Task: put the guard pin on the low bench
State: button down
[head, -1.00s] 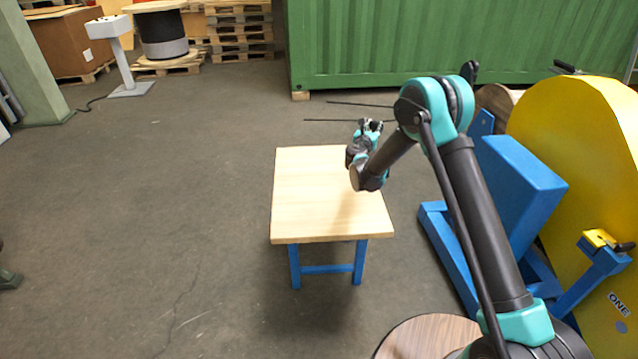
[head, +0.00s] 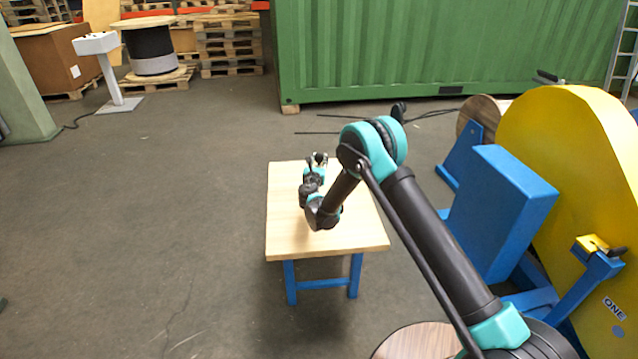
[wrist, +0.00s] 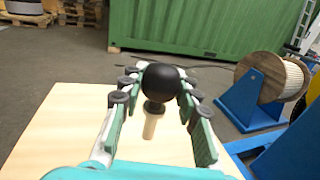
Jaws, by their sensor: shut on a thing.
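The low bench (head: 350,235) has a pale wooden top and blue legs. It stands in the middle of the head view, and its top (wrist: 70,115) fills the lower wrist view. My gripper (head: 317,160) is over the bench top, toward its far side. In the wrist view my gripper (wrist: 157,95) is shut on the guard pin (wrist: 160,83), with a finger on each side of its round black knob. Below the knob is a black collar and a paler shank or shadow. I cannot tell whether the pin's lower end touches the bench top.
A yellow guard (head: 560,150) with a blue stand (head: 500,210) is to the right. A round wooden top (head: 425,342) is at the front. A green container (head: 430,50) is behind. A cable drum (wrist: 265,78) stands right of the bench. The floor to the left is clear.

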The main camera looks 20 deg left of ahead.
notch_tip(320, 180, down, 11)
dwell(0.5)
jog(key=shift+f, duration=0.1)
jog(key=c, duration=1.1)
grip_release()
